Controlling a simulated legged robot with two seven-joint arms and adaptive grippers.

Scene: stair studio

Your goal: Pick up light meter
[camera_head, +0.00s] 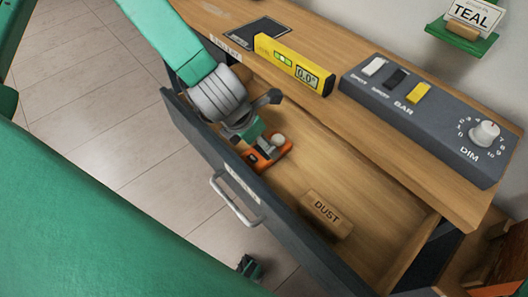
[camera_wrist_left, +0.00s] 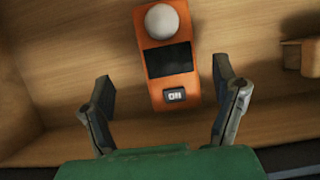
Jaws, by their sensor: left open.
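The light meter (camera_head: 280,152) is an orange device with a white dome, lying in the open drawer. In the left wrist view the light meter (camera_wrist_left: 147,35) shows its dome at the top, a dark screen and a small switch marked ON. My left gripper (camera_head: 262,124) is over the drawer, just above the meter and partly hiding it. In the left wrist view my left gripper (camera_wrist_left: 163,85) is open, with one finger on each side of the meter's lower part and gaps between.
The grey drawer front (camera_head: 285,233) has a handle (camera_head: 235,203). A wooden block marked DUST (camera_head: 327,213) lies in the drawer. On the counter above are a yellow level (camera_head: 294,64) and a grey switch panel (camera_head: 425,112). The drawer floor between meter and block is clear.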

